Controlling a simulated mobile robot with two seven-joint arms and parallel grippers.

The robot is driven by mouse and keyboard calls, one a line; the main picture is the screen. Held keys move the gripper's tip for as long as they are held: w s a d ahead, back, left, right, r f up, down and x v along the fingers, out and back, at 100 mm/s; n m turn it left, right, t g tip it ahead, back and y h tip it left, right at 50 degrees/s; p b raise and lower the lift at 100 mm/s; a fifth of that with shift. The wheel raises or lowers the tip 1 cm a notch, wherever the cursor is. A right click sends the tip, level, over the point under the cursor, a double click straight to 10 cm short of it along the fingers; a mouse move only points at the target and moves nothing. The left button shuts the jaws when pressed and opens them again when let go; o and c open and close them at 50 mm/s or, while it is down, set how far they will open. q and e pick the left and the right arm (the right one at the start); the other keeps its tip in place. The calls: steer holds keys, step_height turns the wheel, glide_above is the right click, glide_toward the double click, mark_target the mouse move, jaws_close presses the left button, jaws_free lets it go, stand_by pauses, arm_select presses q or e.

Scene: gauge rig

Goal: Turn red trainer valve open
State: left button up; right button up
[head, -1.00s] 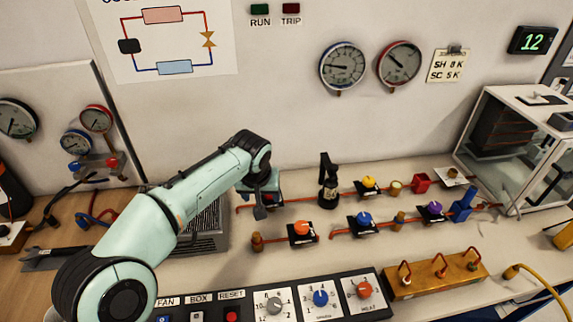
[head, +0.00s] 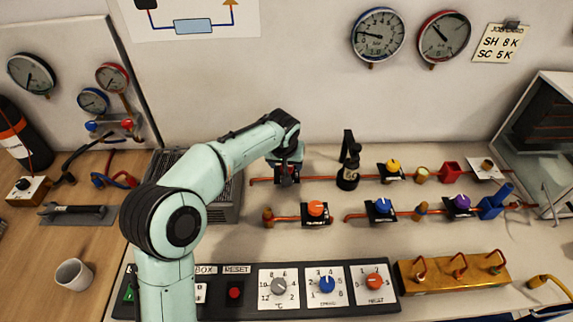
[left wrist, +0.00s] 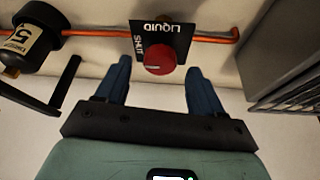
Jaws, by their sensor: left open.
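The red valve knob (left wrist: 159,58) shows in the left wrist view on a black plate marked LIQUID and SHUT (left wrist: 163,36), over a copper pipe. A pale mark on the knob's face lies roughly crosswise in the picture. My left gripper (left wrist: 158,88) is open, its two blue fingers spread either side of the knob's line and a little short of it; no contact shows. In the head view my left gripper (head: 286,168) hangs over the left end of the back pipe and hides most of this valve. My right gripper is not in view.
A black bottle-like filter (head: 348,168) stands just right of my gripper, with a dark arm sticking up. An orange-knobbed valve (head: 315,209) sits in front. A grey finned unit (head: 225,200) is at left. The control panel (head: 385,270) runs along the front.

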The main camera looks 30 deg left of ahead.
arm_select(q)
steer(key=shift+x, duration=0.95)
steer(key=shift+c, duration=0.4)
steer(key=c, duration=1)
